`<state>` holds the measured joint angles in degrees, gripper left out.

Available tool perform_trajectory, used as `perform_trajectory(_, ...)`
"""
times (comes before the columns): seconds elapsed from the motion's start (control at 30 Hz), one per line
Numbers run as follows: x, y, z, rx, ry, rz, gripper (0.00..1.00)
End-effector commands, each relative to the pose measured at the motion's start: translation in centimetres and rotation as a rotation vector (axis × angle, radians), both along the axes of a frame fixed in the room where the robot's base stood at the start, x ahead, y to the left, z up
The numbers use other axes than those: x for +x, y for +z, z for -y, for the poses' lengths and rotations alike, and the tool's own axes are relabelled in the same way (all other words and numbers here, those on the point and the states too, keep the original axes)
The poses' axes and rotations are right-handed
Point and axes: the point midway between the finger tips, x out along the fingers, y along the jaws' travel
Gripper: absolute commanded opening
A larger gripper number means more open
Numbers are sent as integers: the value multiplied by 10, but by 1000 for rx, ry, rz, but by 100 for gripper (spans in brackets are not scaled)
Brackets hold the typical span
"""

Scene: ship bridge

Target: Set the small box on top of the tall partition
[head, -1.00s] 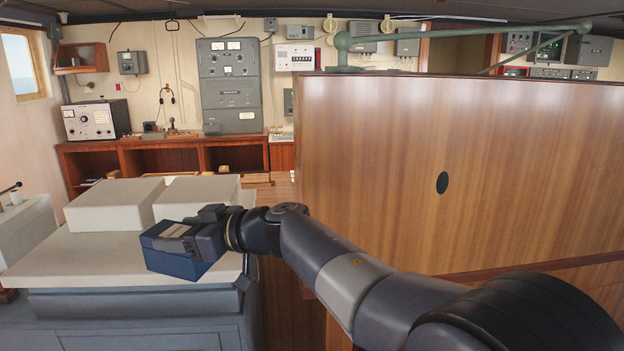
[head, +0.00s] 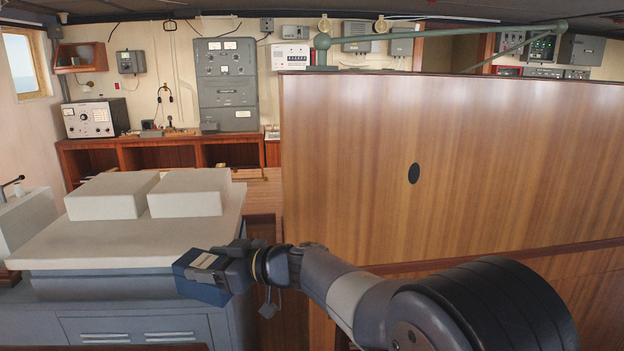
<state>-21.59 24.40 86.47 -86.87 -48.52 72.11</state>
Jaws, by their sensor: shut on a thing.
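The small box (head: 200,287) is dark blue with a pale label on top. My gripper (head: 219,267) is shut on it and holds it in front of the near right edge of the pale-topped console. The gripper and wrist hide part of the box. The tall partition (head: 450,160) is a varnished wood panel filling the right of the head view, with a dark oval spot on its face. Its top edge is bare along the front, and the box is well below and to the left of it.
The console (head: 100,245) carries two pale blocks (head: 115,195) and (head: 190,193). A green pipe frame (head: 440,38) rises behind the partition's top edge. A wooden desk (head: 160,155) with instruments runs along the back wall. A floor gap lies between console and partition.

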Motion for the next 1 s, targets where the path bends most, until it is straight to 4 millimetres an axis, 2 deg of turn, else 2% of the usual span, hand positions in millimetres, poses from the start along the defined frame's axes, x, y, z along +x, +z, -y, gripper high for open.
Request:
perform_trajectory(0.17,20,-51,36,-3,-109,-10,26)
perform_trajectory(0.3,37,-93,77,-2,-256,-12,26)
perform_trajectory(0.53,50,-144,136,-2,-483,-10,26)
perform_trajectory(0.77,51,-192,199,-4,-718,-10,26)
perform_trajectory(1.0,31,-250,282,-8,-1016,-11,26)
